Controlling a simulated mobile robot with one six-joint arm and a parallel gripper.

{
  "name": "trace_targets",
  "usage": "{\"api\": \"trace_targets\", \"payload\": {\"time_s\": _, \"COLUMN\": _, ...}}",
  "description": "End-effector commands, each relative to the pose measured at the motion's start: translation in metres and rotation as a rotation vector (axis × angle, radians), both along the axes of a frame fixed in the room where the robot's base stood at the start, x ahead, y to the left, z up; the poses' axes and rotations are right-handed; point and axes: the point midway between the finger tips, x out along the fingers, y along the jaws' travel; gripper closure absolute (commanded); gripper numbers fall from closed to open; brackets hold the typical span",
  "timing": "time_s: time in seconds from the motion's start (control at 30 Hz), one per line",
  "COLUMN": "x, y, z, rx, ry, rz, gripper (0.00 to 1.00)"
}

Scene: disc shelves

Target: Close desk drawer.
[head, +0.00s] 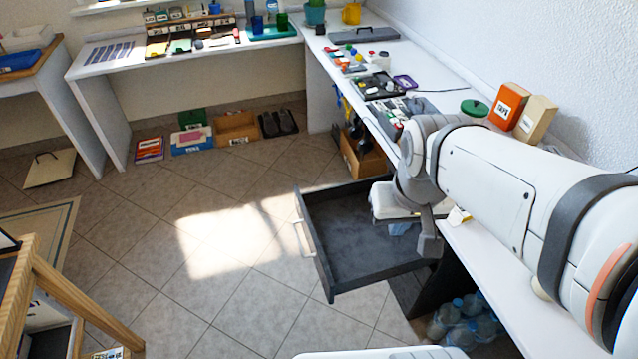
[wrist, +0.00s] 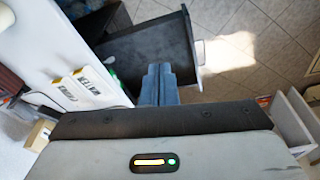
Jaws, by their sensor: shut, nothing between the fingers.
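The desk drawer (head: 350,225) is dark grey and pulled well out from under the white desk, in the head view. Its inside looks empty, and its front panel has a pale handle (head: 299,237). The drawer also shows in the wrist view (wrist: 145,50), beyond the fingers, with its handle (wrist: 199,52) on the right. My gripper (wrist: 159,68) is shut and empty. In the head view it hangs over the rear part of the open drawer, by the desk edge, and my arm hides part of it. I cannot tell whether the fingers touch the drawer.
The white desk (head: 460,235) runs along the right wall, with an orange box (head: 507,105) and a cream box (head: 535,118) on it. Several bottles (head: 460,320) stand below it. A cardboard box (head: 362,160) sits behind the drawer. The tiled floor (head: 225,230) before the drawer is clear.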

Motion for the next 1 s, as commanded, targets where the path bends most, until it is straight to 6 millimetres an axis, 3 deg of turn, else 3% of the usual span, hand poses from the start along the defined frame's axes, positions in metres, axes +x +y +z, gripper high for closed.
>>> {"api": "trace_targets", "payload": {"time_s": 0.07, "x": 0.005, "y": 0.007, "z": -0.021, "rx": -0.028, "ry": 0.040, "rz": 0.073, "gripper": 1.00}}
{"api": "trace_targets", "payload": {"time_s": 0.1, "x": 0.008, "y": 0.025, "z": -0.033, "rx": -0.051, "ry": 0.069, "rz": 0.115, "gripper": 1.00}}
{"api": "trace_targets", "payload": {"time_s": 0.17, "x": 0.014, "y": 0.038, "z": -0.056, "rx": -0.096, "ry": 0.121, "rz": 0.219, "gripper": 1.00}}
{"api": "trace_targets", "payload": {"time_s": 0.37, "x": 0.038, "y": 0.090, "z": -0.145, "rx": -0.311, "ry": 0.330, "rz": 0.686, "gripper": 1.00}}
{"api": "trace_targets", "payload": {"time_s": 0.6, "x": 0.055, "y": 0.167, "z": -0.252, "rx": -0.623, "ry": 0.547, "rz": 1.225, "gripper": 1.00}}
{"api": "trace_targets", "payload": {"time_s": 0.7, "x": 0.055, "y": 0.197, "z": -0.287, "rx": -0.745, "ry": 0.615, "rz": 1.396, "gripper": 1.00}}
{"api": "trace_targets", "payload": {"time_s": 0.83, "x": 0.053, "y": 0.225, "z": -0.318, "rx": -0.863, "ry": 0.671, "rz": 1.543, "gripper": 1.00}}
{"api": "trace_targets", "payload": {"time_s": 1.0, "x": 0.052, "y": 0.239, "z": -0.333, "rx": -0.933, "ry": 0.703, "rz": 1.622, "gripper": 1.00}}
